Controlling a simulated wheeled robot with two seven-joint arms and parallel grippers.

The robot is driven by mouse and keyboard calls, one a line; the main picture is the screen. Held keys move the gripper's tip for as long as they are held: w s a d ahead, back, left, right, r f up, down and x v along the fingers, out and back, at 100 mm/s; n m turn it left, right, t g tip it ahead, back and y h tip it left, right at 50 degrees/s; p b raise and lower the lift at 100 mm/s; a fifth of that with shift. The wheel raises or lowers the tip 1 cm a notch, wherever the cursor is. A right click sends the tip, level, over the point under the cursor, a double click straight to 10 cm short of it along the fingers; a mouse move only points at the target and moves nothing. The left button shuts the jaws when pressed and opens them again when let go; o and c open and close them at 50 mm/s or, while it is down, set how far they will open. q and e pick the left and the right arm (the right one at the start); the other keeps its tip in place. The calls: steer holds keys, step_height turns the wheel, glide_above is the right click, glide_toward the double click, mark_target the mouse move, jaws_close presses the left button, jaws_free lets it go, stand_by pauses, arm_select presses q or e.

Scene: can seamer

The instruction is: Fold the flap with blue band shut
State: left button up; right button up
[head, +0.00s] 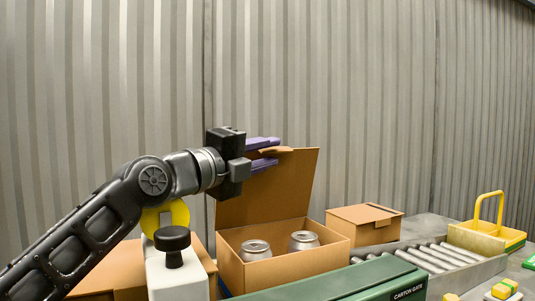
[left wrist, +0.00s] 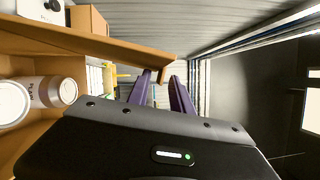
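An open brown carton (head: 285,262) stands in the middle of the head view with two silver cans (head: 256,250) inside. Its large flap (head: 275,190) stands up at the back, tilted slightly; I see no blue band on the side facing me. My left gripper (head: 270,153) is at the flap's top left edge, its purple fingers apart, with the flap's small lip between or beside them. In the left wrist view the flap (left wrist: 110,45) reaches to the fingertips (left wrist: 163,78); contact cannot be told. My right gripper is not in view.
A closed carton (head: 364,225) stands behind right, beside a roller conveyor (head: 435,257). A yellow-handled tray (head: 487,235) is at far right. A green bar marked "CARTON GATE" (head: 350,285) crosses the front. A white post with a black knob (head: 172,240) stands under my left arm.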

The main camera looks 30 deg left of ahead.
arm_select(q)
steer(key=v, duration=0.7)
steer(key=shift+s+b, duration=0.2)
steer(key=shift+b, duration=0.15)
steer(key=shift+a, duration=0.1)
steer(key=b+v, duration=0.3)
steer(key=v, duration=0.6)
steer(key=shift+f, duration=0.3)
steer(key=shift+s, duration=0.15)
